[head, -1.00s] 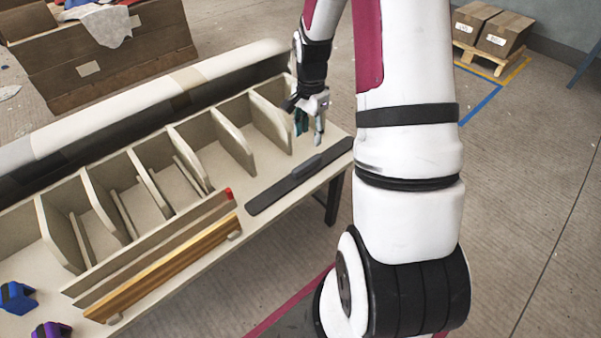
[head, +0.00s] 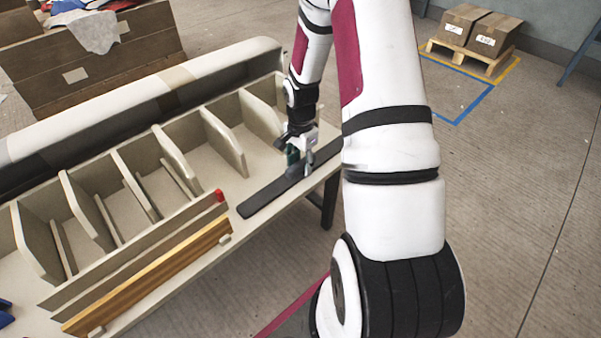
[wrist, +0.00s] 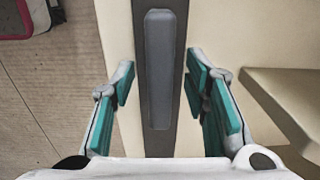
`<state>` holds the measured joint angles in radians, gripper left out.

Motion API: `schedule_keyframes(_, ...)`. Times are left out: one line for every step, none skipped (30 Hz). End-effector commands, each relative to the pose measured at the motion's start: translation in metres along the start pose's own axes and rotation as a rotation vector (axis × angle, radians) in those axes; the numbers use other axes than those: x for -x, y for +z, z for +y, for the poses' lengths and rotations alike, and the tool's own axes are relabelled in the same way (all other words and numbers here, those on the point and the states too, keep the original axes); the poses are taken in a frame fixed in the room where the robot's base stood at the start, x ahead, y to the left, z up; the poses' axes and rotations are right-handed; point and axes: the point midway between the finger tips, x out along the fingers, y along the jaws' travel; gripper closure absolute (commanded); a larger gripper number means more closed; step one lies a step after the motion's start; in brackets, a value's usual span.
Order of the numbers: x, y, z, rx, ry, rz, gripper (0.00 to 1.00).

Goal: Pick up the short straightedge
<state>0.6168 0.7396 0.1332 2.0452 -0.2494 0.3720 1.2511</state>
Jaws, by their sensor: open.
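The short straightedge (head: 262,200) is a flat dark bar with a raised grey grip along its middle. It lies on the right end of the bench, near the front edge. In the wrist view its grip (wrist: 160,70) runs up the middle of the picture. My gripper (head: 300,162) is open over the grip, fingers pointing down. In the wrist view the teal finger pads of my gripper (wrist: 161,85) stand on either side of the bar, with a gap on each side. The gripper covers part of the bar in the head view.
The cream bench (head: 265,222) has upright dividers (head: 222,145) behind the bar. A wooden straightedge (head: 150,278) and a red-tipped board (head: 135,250) lie to the left. A wooden crate (head: 95,75) and boxes on a pallet (head: 470,55) stand beyond.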

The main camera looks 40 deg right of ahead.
Motion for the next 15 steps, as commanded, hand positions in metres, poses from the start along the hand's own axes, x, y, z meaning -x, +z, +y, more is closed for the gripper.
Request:
schedule_keyframes(-0.0026,0.0,-0.0004,0.0,-0.001,0.0,0.58)
schedule_keyframes(-0.0027,0.0,-0.0004,0.0,-0.001,0.0,0.58)
schedule_keyframes(-0.0022,-0.0001,-0.0004,0.0,-0.001,0.0,0.58)
schedule_keyframes(-0.0018,-0.0001,-0.0004,0.0,-0.001,0.0,0.58)
schedule_keyframes(-0.0017,-0.0001,-0.0004,0.0,-0.001,0.0,0.58)
schedule_keyframes(-0.0016,-0.0001,-0.0003,0.0,-0.001,0.0,0.58)
schedule_keyframes(-0.0015,-0.0001,-0.0003,0.0,-0.001,0.0,0.63)
schedule_keyframes(-0.0015,-0.0001,-0.0003,0.0,-0.001,0.0,0.7)
schedule_keyframes(-0.0015,-0.0001,-0.0003,0.0,-0.001,0.0,0.79)
schedule_keyframes(-0.0015,0.0,-0.0003,0.0,-0.001,0.0,0.86)
schedule_keyframes(-0.0015,0.0,-0.0003,0.0,-0.001,0.0,0.92)
schedule_keyframes(-0.0015,0.0,-0.0003,0.0,-0.001,0.0,1.0)
schedule_keyframes(-0.0015,0.0,-0.0002,0.0,-0.001,0.0,1.0)
schedule_keyframes(-0.0015,0.0,-0.0002,0.0,-0.001,0.0,1.0)
schedule_keyframes(-0.0016,0.0001,-0.0002,0.0,-0.001,0.0,1.0)
